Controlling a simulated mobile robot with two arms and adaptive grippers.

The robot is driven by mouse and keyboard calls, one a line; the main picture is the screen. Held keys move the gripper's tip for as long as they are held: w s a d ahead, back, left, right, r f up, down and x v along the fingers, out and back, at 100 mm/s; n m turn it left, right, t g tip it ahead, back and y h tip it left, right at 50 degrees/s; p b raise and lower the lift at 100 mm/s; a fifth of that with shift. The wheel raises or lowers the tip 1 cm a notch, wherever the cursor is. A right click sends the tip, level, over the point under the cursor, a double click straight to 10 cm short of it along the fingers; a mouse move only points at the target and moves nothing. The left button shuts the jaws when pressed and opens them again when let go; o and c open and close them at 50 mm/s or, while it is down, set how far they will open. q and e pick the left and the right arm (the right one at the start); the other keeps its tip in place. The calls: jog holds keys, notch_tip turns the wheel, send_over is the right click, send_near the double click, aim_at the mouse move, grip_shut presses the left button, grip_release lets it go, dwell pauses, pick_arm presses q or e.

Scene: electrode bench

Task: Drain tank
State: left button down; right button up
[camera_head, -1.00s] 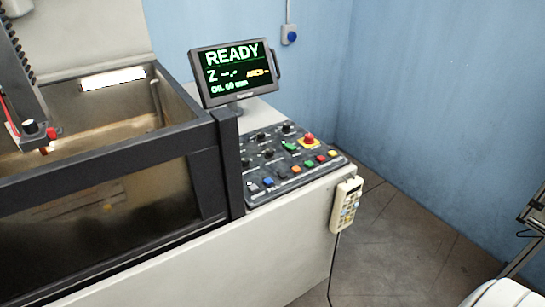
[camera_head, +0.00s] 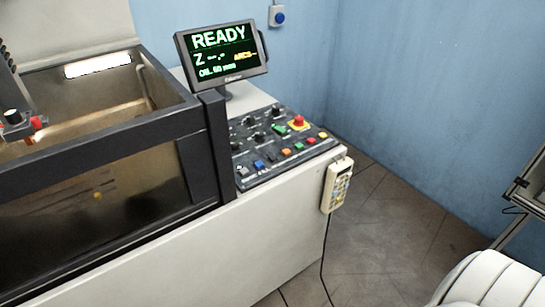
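The tank (camera_head: 95,157) is at the left, with a dark frame and a see-through front panel showing brownish liquid inside. The small print on the buttons is too blurred to read. Neither of my grippers is in view.
A beige handheld pendant (camera_head: 336,187) hangs at the machine's right end, its cable running down to the floor. The tiled floor (camera_head: 385,225) right of the machine is open. A blue wall stands behind. A white rounded body and a dark frame are at the lower right.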

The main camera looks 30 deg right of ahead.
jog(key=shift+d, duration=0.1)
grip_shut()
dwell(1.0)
